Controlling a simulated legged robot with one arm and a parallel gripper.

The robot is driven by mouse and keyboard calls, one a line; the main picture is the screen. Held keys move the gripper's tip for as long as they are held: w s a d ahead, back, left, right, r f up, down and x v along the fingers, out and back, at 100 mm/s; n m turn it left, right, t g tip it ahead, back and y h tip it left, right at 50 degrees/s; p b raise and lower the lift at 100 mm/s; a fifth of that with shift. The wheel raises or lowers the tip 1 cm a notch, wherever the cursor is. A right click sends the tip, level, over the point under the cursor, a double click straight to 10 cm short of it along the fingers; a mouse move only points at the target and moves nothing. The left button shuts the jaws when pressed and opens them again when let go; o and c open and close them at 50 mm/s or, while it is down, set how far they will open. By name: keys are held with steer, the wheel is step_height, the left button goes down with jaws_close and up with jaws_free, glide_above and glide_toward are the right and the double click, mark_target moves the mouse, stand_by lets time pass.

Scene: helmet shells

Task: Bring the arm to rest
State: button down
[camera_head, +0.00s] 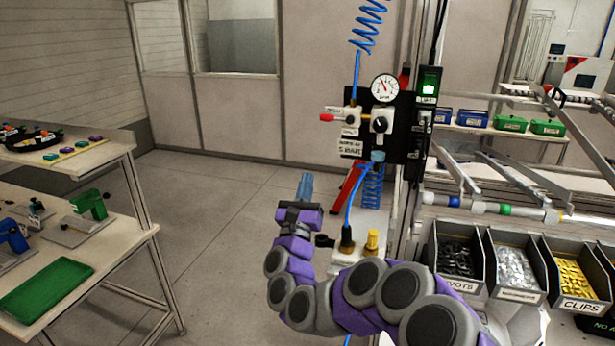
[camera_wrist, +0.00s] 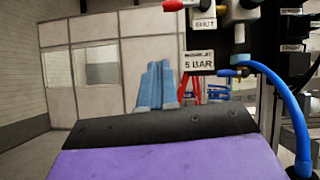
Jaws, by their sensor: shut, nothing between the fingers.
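My arm, purple and grey, reaches in from the bottom right in the head view and bends upward. My gripper (camera_head: 305,186) has light blue fingers that point up and sit together, with nothing between them. The fingers also show close together in the wrist view (camera_wrist: 157,86). The gripper is held in the air, left of the black valve panel (camera_head: 398,125) and apart from it.
The panel carries a gauge (camera_head: 385,87), a red-tipped valve (camera_head: 327,117) and blue hoses (camera_head: 368,27). Bins of parts (camera_head: 515,265) stand at right. A workbench with a green tray (camera_head: 47,289) stands at left. Open floor (camera_head: 215,215) lies between.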

steer(key=s+a+f+n+g+y, duration=0.1)
steer(key=s+a+n+g+y, duration=0.3)
steer(key=n+y, duration=0.5)
steer(key=s+a+f+n+g+y, duration=0.2)
steer(key=s+a+n+g+y, duration=0.25)
steer(key=n, duration=0.95)
steer(key=s+d+f+n+g+h, duration=0.2)
steer(key=s+d+f+n+g, duration=0.4)
steer(key=s, duration=0.5)
steer(key=s+d+f+n+g+h, duration=0.3)
steer(key=s+d+f+n+g, duration=0.3)
steer(key=s, duration=0.5)
steer(key=s+d+f+n+g+h, duration=0.1)
steer(key=s+d+g, duration=0.1)
steer(key=s+d, duration=0.3)
steer(key=s+d+f+n+g+h, duration=0.1)
steer(key=s+d, duration=0.4)
steer(key=s, duration=0.9)
steer(key=shift+s+f+g, duration=0.3)
steer(key=shift+f+g, duration=0.15)
steer(key=shift+g, duration=0.6)
steer(key=shift+h, duration=0.25)
